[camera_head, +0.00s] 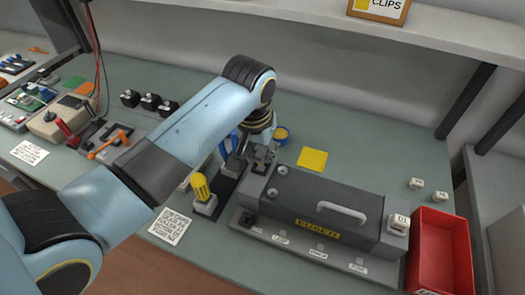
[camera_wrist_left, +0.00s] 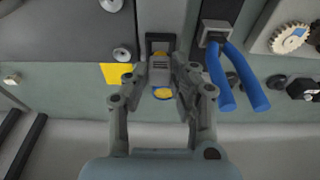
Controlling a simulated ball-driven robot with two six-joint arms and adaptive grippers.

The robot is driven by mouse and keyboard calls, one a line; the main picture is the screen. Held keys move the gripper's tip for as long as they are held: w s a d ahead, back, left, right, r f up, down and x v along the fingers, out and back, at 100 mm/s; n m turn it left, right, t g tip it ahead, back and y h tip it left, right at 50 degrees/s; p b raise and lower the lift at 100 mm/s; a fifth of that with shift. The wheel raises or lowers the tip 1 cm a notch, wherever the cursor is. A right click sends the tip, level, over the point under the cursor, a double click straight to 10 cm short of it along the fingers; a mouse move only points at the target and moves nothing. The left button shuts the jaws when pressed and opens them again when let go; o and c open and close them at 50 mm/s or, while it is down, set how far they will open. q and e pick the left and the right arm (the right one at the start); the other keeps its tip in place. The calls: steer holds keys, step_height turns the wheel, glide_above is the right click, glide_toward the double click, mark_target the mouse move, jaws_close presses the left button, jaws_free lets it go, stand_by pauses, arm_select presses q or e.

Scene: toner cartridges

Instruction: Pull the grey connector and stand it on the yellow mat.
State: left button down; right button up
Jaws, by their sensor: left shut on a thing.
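My left gripper (camera_head: 262,163) reaches down at the back left end of the dark grey unit (camera_head: 330,198). In the left wrist view its two fingers (camera_wrist_left: 161,70) are shut on the grey connector (camera_wrist_left: 160,62), a small grey block at a dark slot at the unit's end. I cannot tell whether the connector is still seated there. In the head view the gripper mostly hides it. The flat yellow mat (camera_head: 312,159) lies bare on the bench behind the unit, right of the gripper; it also shows in the left wrist view (camera_wrist_left: 116,73). My right gripper is out of view.
Blue-handled pliers (camera_wrist_left: 232,85) stand close beside the gripper. A blue and yellow round container (camera_head: 281,135) is behind it. A yellow-handled tool (camera_head: 201,187) stands to its left. A red bin (camera_head: 440,250) is at right.

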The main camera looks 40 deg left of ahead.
mark_target(261, 152)
arm_select(q)
steer(key=shift+r, duration=1.55)
steer(key=shift+r, duration=1.9)
steer(key=shift+s, duration=0.1)
